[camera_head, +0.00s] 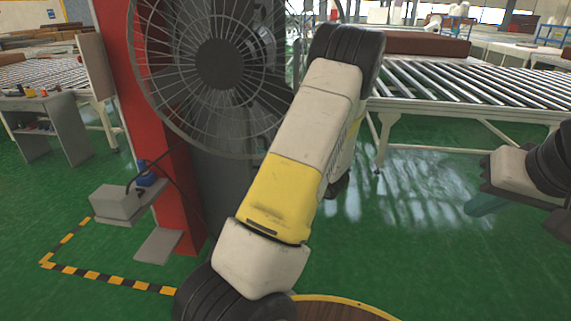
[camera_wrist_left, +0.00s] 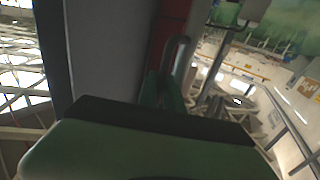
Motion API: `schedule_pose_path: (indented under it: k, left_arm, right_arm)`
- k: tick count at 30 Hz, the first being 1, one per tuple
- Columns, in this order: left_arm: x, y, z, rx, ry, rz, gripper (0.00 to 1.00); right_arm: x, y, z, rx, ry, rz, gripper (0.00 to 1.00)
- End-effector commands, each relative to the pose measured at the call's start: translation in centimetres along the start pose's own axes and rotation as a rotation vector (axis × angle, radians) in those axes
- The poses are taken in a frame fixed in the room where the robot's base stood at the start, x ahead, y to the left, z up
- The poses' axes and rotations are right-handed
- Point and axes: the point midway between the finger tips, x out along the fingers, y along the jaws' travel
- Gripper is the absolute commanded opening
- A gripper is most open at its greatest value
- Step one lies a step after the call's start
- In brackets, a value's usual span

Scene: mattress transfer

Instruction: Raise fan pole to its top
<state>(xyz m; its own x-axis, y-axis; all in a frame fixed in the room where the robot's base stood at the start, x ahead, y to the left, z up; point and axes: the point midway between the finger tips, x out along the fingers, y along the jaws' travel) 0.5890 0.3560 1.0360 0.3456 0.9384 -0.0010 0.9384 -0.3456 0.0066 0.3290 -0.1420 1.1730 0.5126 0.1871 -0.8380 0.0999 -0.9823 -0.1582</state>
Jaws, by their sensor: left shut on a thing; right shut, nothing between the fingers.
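The fan (camera_head: 219,64), with its round wire cage, stands at the upper middle of the head view, with a dark grey upright (camera_head: 228,190) below and behind it. My left arm crosses in front of the fan's right side, and its gripper is hidden in the head view. In the left wrist view my green left gripper (camera_wrist_left: 168,92) is shut at the base of a grey bent handle (camera_wrist_left: 181,52), beside a grey panel and a red strip. The exact contact is partly hidden. My right gripper (camera_head: 487,204) is shut and empty at the right, over open floor.
A red post (camera_head: 179,205) stands left of the grey upright, with a grey box (camera_head: 118,203) near its foot. Roller conveyors (camera_head: 470,92) lie at the right and far left. A small table (camera_head: 45,115) stands left. Green floor is clear at the lower right.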

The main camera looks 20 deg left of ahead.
Motion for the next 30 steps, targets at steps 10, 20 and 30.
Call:
schedule_pose_path:
  k: [10, 20, 30]
  left_arm:
    - [0.0, 0.1, -4.0, -0.003, 0.005, 0.0, 0.0]
    - [0.1, 0.1, -4.2, -0.003, 0.009, 0.0, 0.0]
    - [0.1, 0.1, -4.1, -0.002, 0.005, 0.0, 0.32]
  right_arm:
    - [0.0, 0.0, 0.0, 0.0, 0.0, 0.0, 0.0]
    - [0.0, 0.0, 0.0, 0.0, 0.0, 0.0, 0.0]
    - [0.0, 0.0, 0.0, 0.0, 0.0, 0.0, 0.0]
